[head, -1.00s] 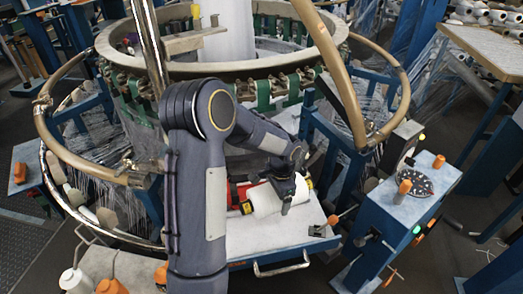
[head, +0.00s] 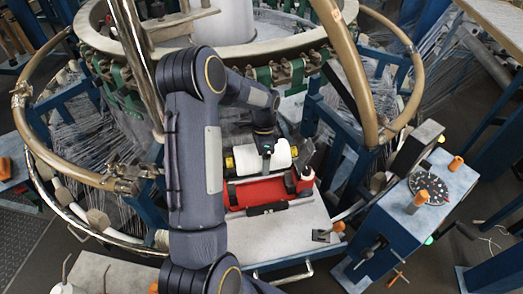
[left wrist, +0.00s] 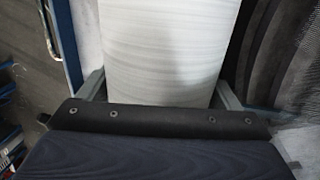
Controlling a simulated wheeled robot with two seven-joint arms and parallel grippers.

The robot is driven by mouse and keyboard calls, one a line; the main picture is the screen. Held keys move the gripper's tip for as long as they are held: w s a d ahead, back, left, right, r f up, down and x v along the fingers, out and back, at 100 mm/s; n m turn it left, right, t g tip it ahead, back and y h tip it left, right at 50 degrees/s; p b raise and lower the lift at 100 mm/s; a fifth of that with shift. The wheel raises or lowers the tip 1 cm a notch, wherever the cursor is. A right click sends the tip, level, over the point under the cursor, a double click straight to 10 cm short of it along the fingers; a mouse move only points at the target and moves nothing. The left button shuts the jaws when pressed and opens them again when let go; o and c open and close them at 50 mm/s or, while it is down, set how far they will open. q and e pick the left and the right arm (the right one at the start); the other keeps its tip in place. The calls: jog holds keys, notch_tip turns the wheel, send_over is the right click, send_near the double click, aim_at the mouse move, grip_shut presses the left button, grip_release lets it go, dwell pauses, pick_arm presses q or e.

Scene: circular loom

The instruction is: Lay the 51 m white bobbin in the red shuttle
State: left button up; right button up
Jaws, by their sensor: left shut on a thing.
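The white bobbin (head: 282,155) has a yellow end at its left and lies sideways in the picture. My left gripper (head: 265,149) is over its middle and shut on it. The red shuttle (head: 262,191) rests on the pale platform (head: 285,232), just nearer the camera than the bobbin. The bobbin appears beyond the shuttle's far edge; I cannot tell its height or whether they touch. In the left wrist view the white bobbin (left wrist: 165,45) fills the space between the two grey fingers. Any length label is unreadable. My right gripper is out of view.
The round loom ring (head: 200,45) and its posts stand behind the platform. A curved tan guard (head: 350,75) rises at the right. A blue control box (head: 410,220) with orange knobs stands right of the platform.

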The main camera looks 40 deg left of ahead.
pick_arm(q)
jog(key=b, duration=0.5)
send_over(261, 195)
jog(key=shift+f, duration=3.85)
jog(key=shift+w+a+r, duration=0.1)
jog(key=shift+w+a, duration=0.1)
jog(key=shift+w, duration=0.25)
jog(key=shift+f+b, duration=2.3)
jog(key=shift+f, duration=0.75)
jog(key=shift+f+b, duration=0.9)
jog(key=shift+f, duration=0.15)
jog(key=o, duration=1.5)
